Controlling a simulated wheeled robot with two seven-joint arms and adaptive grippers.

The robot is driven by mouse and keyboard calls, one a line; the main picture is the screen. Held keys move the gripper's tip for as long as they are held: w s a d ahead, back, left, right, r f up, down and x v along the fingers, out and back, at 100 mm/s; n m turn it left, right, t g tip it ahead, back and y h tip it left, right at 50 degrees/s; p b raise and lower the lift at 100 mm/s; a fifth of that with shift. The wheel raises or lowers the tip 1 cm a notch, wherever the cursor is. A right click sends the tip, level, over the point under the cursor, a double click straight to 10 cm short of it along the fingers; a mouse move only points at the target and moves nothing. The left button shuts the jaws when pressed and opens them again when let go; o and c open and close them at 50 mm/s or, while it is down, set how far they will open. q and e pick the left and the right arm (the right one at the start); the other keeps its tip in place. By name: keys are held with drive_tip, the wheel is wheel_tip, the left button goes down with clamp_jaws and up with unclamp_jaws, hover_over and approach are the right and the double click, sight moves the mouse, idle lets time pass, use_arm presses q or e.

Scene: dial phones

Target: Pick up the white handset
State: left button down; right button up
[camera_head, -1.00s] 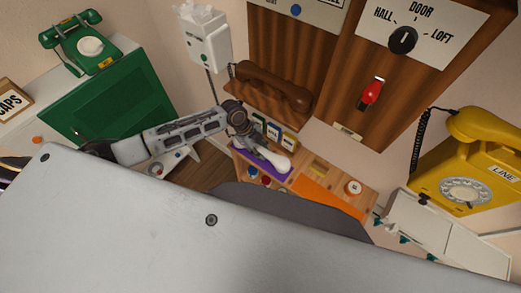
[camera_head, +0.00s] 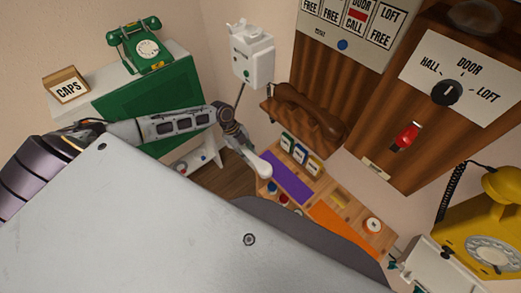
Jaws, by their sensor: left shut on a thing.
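The white handset (camera_head: 257,164) hangs from my left gripper (camera_head: 239,142), in the middle of the view. The gripper's fingers are shut on its upper end, and the rounded lower end points down and right. The handset shows to the left of a purple mat (camera_head: 291,177) on the wooden counter, and the mat is bare. I cannot tell exactly how high the handset is. My right gripper is out of view.
Small labelled boxes (camera_head: 301,154) stand behind the mat. An orange strip (camera_head: 340,226) lies on its right. A brown handset (camera_head: 304,102) rests on a wall shelf. A green phone (camera_head: 141,45) is far left, and a yellow phone (camera_head: 490,215) is right.

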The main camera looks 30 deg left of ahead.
use_arm(q)
drive_tip(key=a+b, duration=0.1)
drive_tip(key=a, duration=1.4)
drive_tip(key=shift+s, duration=0.3)
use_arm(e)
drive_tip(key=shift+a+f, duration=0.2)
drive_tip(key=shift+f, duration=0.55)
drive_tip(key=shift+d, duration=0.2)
use_arm(q)
drive_tip(key=shift+s, duration=0.1)
